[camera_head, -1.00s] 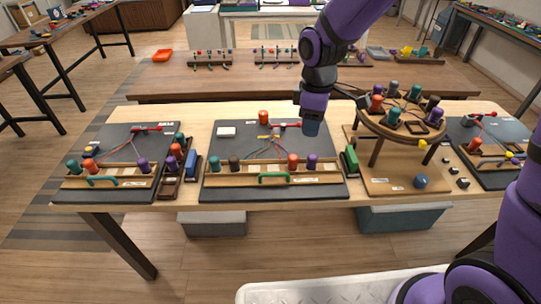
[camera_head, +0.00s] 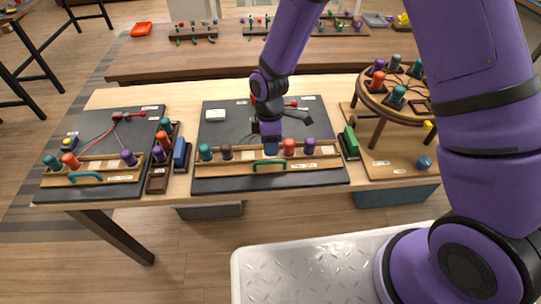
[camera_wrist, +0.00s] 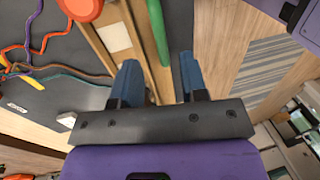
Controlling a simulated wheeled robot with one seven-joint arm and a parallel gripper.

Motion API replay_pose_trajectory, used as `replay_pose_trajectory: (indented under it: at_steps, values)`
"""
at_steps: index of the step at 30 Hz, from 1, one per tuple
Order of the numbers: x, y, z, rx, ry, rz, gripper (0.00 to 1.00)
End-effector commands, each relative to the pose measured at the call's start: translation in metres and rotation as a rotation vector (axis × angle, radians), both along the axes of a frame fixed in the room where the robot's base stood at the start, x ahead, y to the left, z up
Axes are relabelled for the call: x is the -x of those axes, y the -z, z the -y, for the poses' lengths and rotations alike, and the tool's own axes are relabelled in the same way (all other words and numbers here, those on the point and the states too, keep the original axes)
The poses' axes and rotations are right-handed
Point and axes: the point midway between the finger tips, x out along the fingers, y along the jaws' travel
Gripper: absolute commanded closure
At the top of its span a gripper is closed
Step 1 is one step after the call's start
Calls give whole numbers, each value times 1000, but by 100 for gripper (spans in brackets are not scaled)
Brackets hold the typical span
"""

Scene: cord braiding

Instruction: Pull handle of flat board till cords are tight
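The middle dark flat board (camera_head: 222,134) lies on the near table. Its wooden strip (camera_head: 325,164) carries a green handle (camera_head: 257,167) on the front side, and several coloured pegs stand along the strip. My gripper (camera_head: 271,149) is low over the middle of the strip, just behind the handle in the head view. In the wrist view my gripper (camera_wrist: 160,82) has its two blue fingers spread, with the green handle (camera_wrist: 157,30) running toward the gap between them. I cannot tell whether they touch it. Cords (camera_wrist: 50,40) lie on the board, slack and curving in the wrist view.
A similar board (camera_head: 92,130) with a teal handle lies to the left. A blue block (camera_head: 180,152) and dark trays stand between the boards. A green block (camera_head: 349,142) and a round wooden stand (camera_head: 375,103) are close on the right.

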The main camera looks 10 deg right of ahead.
Motion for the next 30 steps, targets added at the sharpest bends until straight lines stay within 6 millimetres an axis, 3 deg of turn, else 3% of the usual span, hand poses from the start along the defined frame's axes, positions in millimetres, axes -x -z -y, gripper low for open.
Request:
replay_pose_trajectory:
  at_steps: [3, 9, 21, 27, 30]
  values:
    - [5, 20, 0, 2, 1, -3, 60]
    - [8, 41, 0, 0, 0, -1, 60]
    - [9, 47, 0, 0, 1, 1, 60]
    - [9, 47, 0, 0, 1, 0, 100]
    - [9, 47, 0, 0, 1, 1, 100]
